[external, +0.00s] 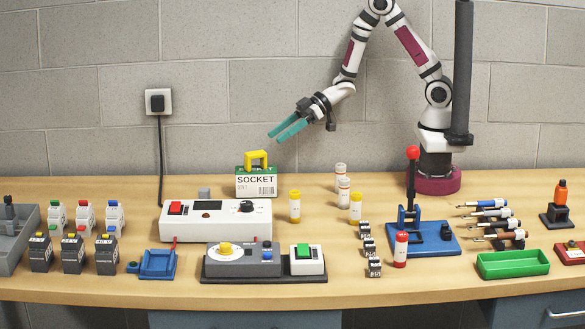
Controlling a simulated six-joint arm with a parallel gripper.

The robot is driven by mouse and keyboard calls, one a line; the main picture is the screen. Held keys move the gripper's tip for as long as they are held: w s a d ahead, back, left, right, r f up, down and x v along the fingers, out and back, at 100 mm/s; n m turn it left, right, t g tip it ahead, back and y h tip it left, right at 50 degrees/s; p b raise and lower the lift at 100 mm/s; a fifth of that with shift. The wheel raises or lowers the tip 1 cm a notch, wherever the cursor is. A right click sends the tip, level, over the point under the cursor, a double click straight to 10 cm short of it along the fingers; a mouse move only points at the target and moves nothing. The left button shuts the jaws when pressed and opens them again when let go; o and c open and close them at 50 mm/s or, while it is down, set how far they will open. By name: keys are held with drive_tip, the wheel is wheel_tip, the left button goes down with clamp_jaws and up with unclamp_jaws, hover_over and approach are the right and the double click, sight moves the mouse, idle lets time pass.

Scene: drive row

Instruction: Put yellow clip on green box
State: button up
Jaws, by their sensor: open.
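The yellow clip (257,156) is an arch-shaped piece sitting on top of the green box (257,186), upright at its upper middle. The box is green and white, marked SOCKET, and stands at the back of the table, left of centre. My gripper (273,138) has teal fingers and is open and empty. It is in the air just above and to the right of the clip, pointing down to the left. The fingers look apart from the clip. The clip's contact with the box top is too small to judge exactly.
A white control panel (215,223) stands in front of the box. Yellow-capped bottles (295,207) and white bottles (340,178) stand to the right. Bare wood lies left of the box.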

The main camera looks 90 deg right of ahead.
drive_tip(key=s+d+r+m+g+h, duration=0.5)
drive_tip(key=s+d+h, duration=0.1)
drive_tip(key=s, duration=0.4)
drive_tip(key=s+a+r+m+g+y, duration=0.1)
drive_tip(key=s+a+m+g, duration=0.1)
drive_tip(key=s, duration=0.9)
drive_tip(key=s+a+r+m+g+y, duration=0.2)
drive_tip(key=s+a+g, duration=0.2)
drive_tip(key=s+a, duration=0.3)
drive_tip(key=s, duration=0.4)
drive_tip(key=shift+a, duration=0.25)
